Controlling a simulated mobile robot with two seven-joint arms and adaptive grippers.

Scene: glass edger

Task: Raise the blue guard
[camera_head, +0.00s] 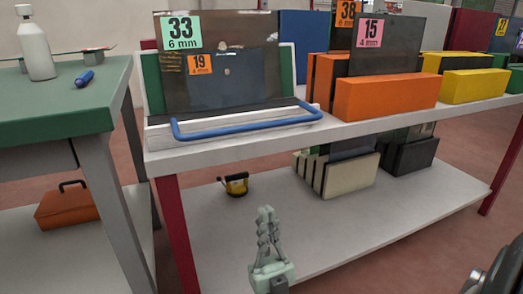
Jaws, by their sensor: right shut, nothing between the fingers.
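The blue guard (240,127) is a bent blue tube along the front of the left rack on the upper shelf. It lies low, roughly level, in front of the dark panes, with its ends running back to the rack. My right gripper (265,212) is pale green-grey and points up at the bottom middle. It is shut and empty, below and in front of the guard, and clearly apart from it. My left gripper is out of view.
Dark panes (240,95) labelled 33 and 19 stand behind the guard. Orange blocks (385,97) are to its right on the white shelf (300,138). A yellow-and-black item (236,186) sits on the lower shelf. A green table (50,105) stands at left.

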